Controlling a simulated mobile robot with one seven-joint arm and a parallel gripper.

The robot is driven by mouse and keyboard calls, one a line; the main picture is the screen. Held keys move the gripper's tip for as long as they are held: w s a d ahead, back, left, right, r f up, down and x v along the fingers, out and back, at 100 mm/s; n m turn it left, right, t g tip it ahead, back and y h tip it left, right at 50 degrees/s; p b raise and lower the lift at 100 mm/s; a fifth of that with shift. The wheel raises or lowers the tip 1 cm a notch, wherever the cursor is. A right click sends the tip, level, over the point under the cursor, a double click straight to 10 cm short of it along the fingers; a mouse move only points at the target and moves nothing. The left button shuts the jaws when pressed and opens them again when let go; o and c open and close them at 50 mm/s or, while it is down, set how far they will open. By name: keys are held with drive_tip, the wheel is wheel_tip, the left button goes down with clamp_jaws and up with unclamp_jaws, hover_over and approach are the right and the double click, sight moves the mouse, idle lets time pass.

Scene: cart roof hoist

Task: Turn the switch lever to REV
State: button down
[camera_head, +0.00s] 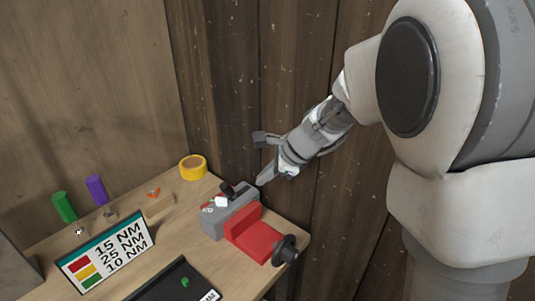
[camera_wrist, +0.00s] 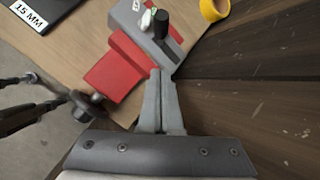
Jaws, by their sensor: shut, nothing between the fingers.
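A grey switch box (camera_head: 211,226) sits near the table's right edge. A short black lever (camera_head: 229,189) stands on its top, and a small white label is beside it, too small to read for certain. In the wrist view the black lever (camera_wrist: 161,20) stands at the top centre, next to a white piece. My gripper (camera_head: 264,180) is just right of the box and above it, apart from the lever. In the wrist view my gripper (camera_wrist: 161,74) is shut and empty, its tips pointing toward the box. I cannot tell which mark the lever points to.
A red block (camera_head: 250,235) with a dark round handle (camera_head: 286,249) adjoins the box in front. Yellow tape (camera_head: 193,167) lies behind it. Green (camera_head: 64,207) and purple (camera_head: 96,190) handled tools, a torque sign (camera_head: 105,257) and a black tray (camera_head: 172,283) are left. A wooden wall is close behind.

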sight(227, 190)
drive_tip(key=a+f, duration=0.1)
drive_tip(key=w+a+f, duration=0.1)
drive_tip(key=a, duration=0.1)
drive_tip(key=w+a+f, duration=0.1)
drive_tip(key=shift+a+f, duration=0.2)
drive_tip(key=shift+f, duration=0.2)
drive_tip(key=shift+w+a+f, duration=0.1)
drive_tip(key=shift+a+f, duration=0.05)
drive_tip(key=shift+a, duration=0.55)
